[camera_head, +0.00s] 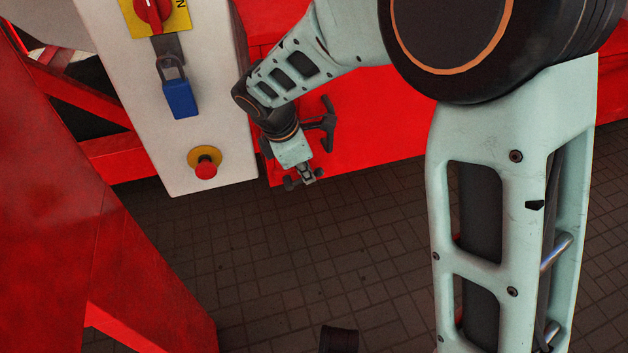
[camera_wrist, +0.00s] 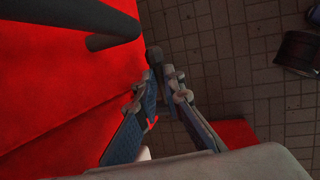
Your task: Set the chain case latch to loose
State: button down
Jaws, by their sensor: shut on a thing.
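The red chain case (camera_head: 375,125) fills the middle of the head view and the left of the wrist view (camera_wrist: 50,90). My gripper (camera_head: 306,175) is low at its front edge. In the wrist view my gripper (camera_wrist: 162,82) has its two fingers close together around a small dark part, which I take to be the latch (camera_wrist: 154,57). Its dark rounded end shows just beyond the fingertips. The fingers hide most of the latch, so its exact setting cannot be told.
A dark handle (camera_head: 328,124) stands out from the red case beside my gripper. A grey control box (camera_head: 190,130) at the left carries a blue padlock (camera_head: 180,99) and a red stop button (camera_head: 205,166). Paved floor (camera_head: 300,250) lies open below.

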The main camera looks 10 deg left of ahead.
aim_at(293, 185)
jog(key=t+h, duration=0.1)
jog(key=a+r+h, duration=0.1)
jog(key=shift+s+a+t+h+p, duration=0.15)
jog(key=shift+s+t+h+p, duration=0.15)
jog(key=shift+s+t+p, duration=0.1)
jog(key=shift+s+a+r+n+t+h+p, duration=0.2)
jog(key=shift+a+t+h+p, duration=0.2)
jog(key=shift+h, duration=0.3)
jog(key=shift+s+a+r+n+t+h+p, duration=0.15)
jog(key=shift+a+n+t+h+p, duration=0.1)
jog(key=shift+t+h+p, duration=0.35)
jog(key=c, duration=2.3)
grip_release()
jog(key=shift+f, duration=0.1)
jog(key=v, duration=0.7)
jog(key=shift+s+a, duration=0.2)
jog(key=shift+a, duration=0.1)
